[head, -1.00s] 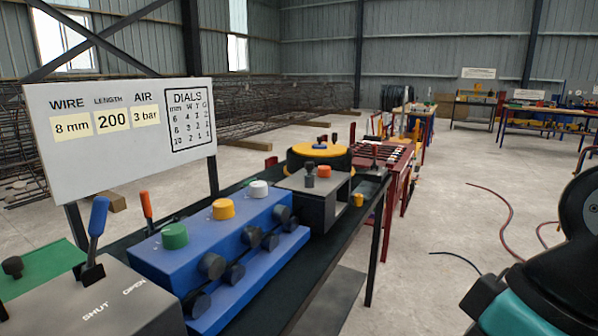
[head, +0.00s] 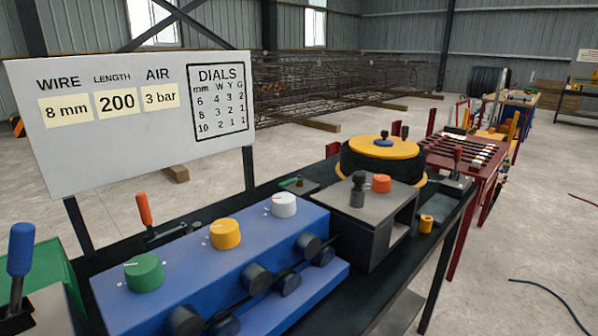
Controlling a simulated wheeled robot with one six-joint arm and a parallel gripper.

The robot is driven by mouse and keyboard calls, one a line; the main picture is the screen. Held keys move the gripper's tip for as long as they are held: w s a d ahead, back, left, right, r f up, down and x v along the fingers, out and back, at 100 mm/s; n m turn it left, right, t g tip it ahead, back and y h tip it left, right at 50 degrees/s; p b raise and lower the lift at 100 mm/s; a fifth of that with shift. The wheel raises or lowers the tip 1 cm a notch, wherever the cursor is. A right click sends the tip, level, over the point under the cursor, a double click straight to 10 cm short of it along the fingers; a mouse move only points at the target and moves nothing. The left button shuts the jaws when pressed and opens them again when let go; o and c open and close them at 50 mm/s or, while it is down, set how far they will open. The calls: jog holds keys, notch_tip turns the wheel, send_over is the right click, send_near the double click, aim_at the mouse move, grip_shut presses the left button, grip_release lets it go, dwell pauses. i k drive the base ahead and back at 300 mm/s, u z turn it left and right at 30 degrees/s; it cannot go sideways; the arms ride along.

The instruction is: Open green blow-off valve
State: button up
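A small green-handled part (head: 290,182), which looks like the valve lever, lies low on the dark bench behind the white dial and left of the grey box. It is small, and I cannot tell its open or shut position. A green dial knob (head: 144,272) sits on the blue machine (head: 190,285), in line with a yellow knob (head: 226,234) and a white knob (head: 284,204). My gripper is not in view.
A sign board (head: 130,120) stands behind the bench at left. A blue-handled lever (head: 20,255) and an orange-handled lever (head: 144,210) stand near the blue machine. A grey box (head: 350,210) and a yellow-topped reel (head: 384,148) stand further right.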

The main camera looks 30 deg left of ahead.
aim_at(285, 184)
jog(key=u, duration=0.35)
jog(key=i, duration=0.55)
jog(key=u, duration=0.9)
jog(key=i, duration=0.4)
jog(key=u, duration=0.45)
